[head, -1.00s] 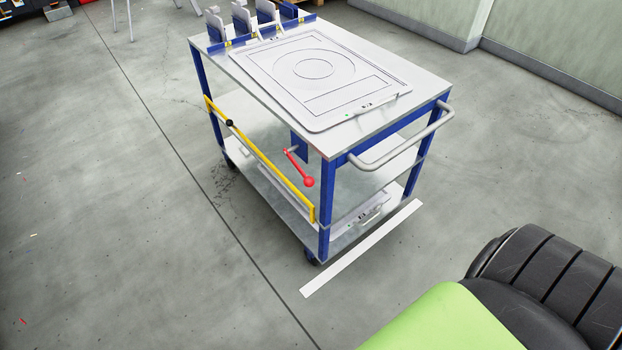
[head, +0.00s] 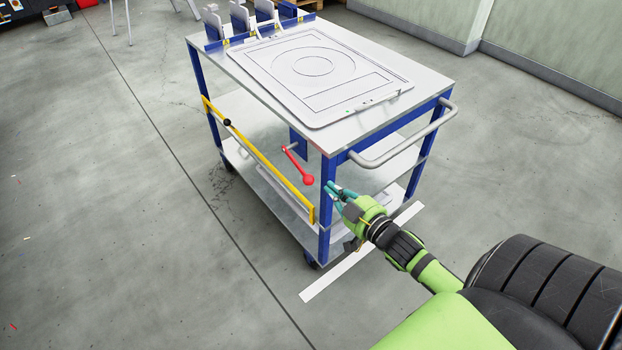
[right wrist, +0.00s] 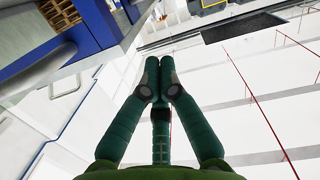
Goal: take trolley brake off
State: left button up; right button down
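The trolley (head: 437,82) has a grey top and blue frame. Its red brake lever (head: 296,164) slants down to a red knob at the open side, below a blue bracket (head: 299,145). My left gripper is not in view.
A yellow bar (head: 262,161) with a black knob runs along the trolley's side. A grey push handle (head: 405,140) sticks out above my right gripper. A flat white panel (head: 320,72) lies on top. A white strip (head: 330,278) marks the floor. Floor left of the trolley is clear.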

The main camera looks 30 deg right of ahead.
jog(key=shift+w, duration=0.1)
send_over(311, 178)
jog(key=s+a, duration=0.2)
jog(key=s, duration=0.1)
jog(key=f, duration=0.2)
jog(key=w+f, duration=0.1)
jog(key=shift+d+f, duration=0.2)
jog(key=shift+f, duration=0.1)
jog(key=shift+w+d+f+b, duration=0.15)
jog(key=shift+f+b, duration=0.2)
jog(key=shift+f, duration=0.5)
